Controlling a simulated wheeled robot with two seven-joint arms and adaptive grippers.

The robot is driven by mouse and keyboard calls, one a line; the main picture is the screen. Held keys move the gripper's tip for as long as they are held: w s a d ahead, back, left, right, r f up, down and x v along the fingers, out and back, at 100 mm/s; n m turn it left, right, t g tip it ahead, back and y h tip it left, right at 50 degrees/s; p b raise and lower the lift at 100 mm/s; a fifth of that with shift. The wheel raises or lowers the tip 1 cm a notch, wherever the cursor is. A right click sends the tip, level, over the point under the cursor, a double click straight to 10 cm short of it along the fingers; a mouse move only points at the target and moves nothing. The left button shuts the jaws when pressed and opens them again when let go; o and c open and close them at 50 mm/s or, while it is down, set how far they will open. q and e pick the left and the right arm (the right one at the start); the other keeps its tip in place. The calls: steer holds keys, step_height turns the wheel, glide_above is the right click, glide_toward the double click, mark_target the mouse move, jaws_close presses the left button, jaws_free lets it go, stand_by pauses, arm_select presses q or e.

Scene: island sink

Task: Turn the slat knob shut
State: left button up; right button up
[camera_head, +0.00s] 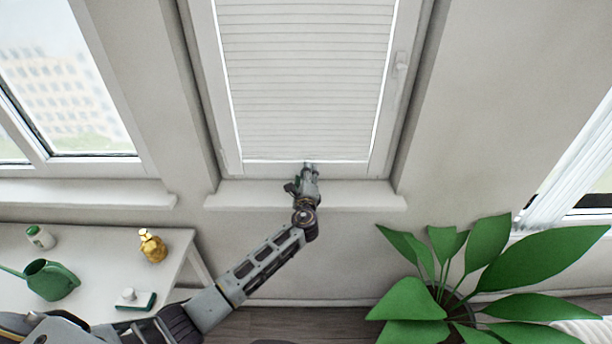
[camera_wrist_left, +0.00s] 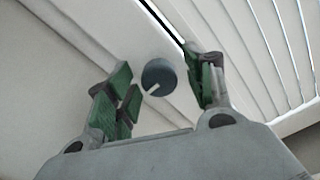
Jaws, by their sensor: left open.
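The slat knob (camera_wrist_left: 159,76) is a small dark grey disc with a pale pointer line, in the left wrist view. It sits on the white window frame below the slats (camera_wrist_left: 262,40). The pointer line runs toward the lower left in that view. My left gripper (camera_wrist_left: 160,88) is open, with its green-padded fingers on either side of the knob and visible gaps to it. In the head view my left gripper (camera_head: 309,172) is at the bottom rail of the middle window, in front of the lowered slat blind (camera_head: 305,80); the knob is hidden there. My right gripper is not in view.
A white window sill (camera_head: 360,195) runs just below my left gripper. A white table (camera_head: 95,240) at left holds a green watering can (camera_head: 50,280), a gold bottle (camera_head: 153,247) and small items. A large leafy plant (camera_head: 490,265) stands at lower right.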

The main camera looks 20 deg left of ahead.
arm_select(q)
steer(key=v, duration=1.1)
steer(key=shift+s, duration=0.25)
stand_by(0.5)
steer(key=s+a+f+n+g+h, duration=0.1)
steer(key=s+a+f+n+g, duration=0.1)
steer(key=s+f+n+g, duration=0.25)
steer(key=s+a+f+n+g, duration=0.25)
steer(key=s+n, duration=0.25)
steer(key=s, duration=0.3)
steer(key=s+a+f+n+g+h, duration=0.1)
steer(key=s+a+f+n+g, duration=0.1)
steer(key=s+f+n+g, duration=0.25)
steer(key=s+d+n+g+h, duration=0.2)
steer(key=s+n+h, duration=0.15)
steer(key=s, duration=0.95)
step_height(320, 180, down, 32)
steer(key=s+g, duration=0.2)
steer(key=s, duration=0.1)
steer(key=s+a+f, duration=0.2)
steer(key=s+f, duration=0.8)
steer(key=s, duration=0.1)
steer(key=s+a+f, duration=0.1)
steer(key=s+f, duration=0.9)
steer(key=s, duration=0.1)
steer(key=shift+s+a+g, duration=0.15)
steer(key=shift+a+g, duration=0.25)
steer(key=shift+g, duration=0.05)
